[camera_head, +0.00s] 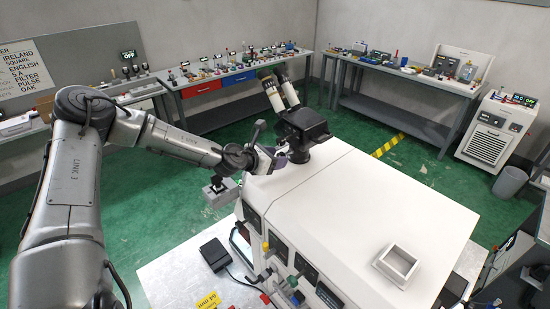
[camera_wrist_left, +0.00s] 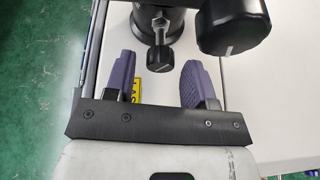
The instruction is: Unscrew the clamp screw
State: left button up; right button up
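The clamp screw (camera_wrist_left: 160,58) shows in the left wrist view as a small dark knob on a metallic shaft, projecting from a black round mount (camera_wrist_left: 158,20). My left gripper (camera_wrist_left: 159,70) is open, with one purple finger pad to each side of the screw and visible gaps between. In the head view my left gripper (camera_head: 272,158) is beside the base of the black microscope (camera_head: 303,122) on the white machine (camera_head: 350,210); the screw is too small to make out there. My right gripper is not in view.
A large black round knob (camera_wrist_left: 233,25) is close to the right finger in the wrist view. A yellow label (camera_wrist_left: 138,90) lies behind the fingers. A square grey frame (camera_head: 397,264) sits on the machine top. A grey block (camera_head: 220,192) is below my left wrist.

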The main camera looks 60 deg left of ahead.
pick_arm(q)
jog(key=c, duration=0.8)
jog(key=shift+c, duration=0.2)
jog(key=shift+r, duration=0.1)
jog(key=shift+n+p, duration=0.3)
jog(key=shift+n, duration=0.1)
jog(key=shift+h, duration=0.3)
jog(key=shift+a+f+n+h+b, duration=0.1)
jog(key=shift+f+n+h+b, duration=0.25)
jog(key=shift+n+b, duration=0.3)
jog(key=n+b, duration=0.1)
jog(key=b, duration=0.3)
jog(key=shift+n+t+h, duration=0.25)
jog(key=shift+t+h, duration=0.1)
jog(key=shift+t, duration=0.05)
jog(key=shift+r+n+h+b, duration=0.15)
jog(key=shift+n+h+b, duration=0.15)
jog(key=shift+b, duration=0.5)
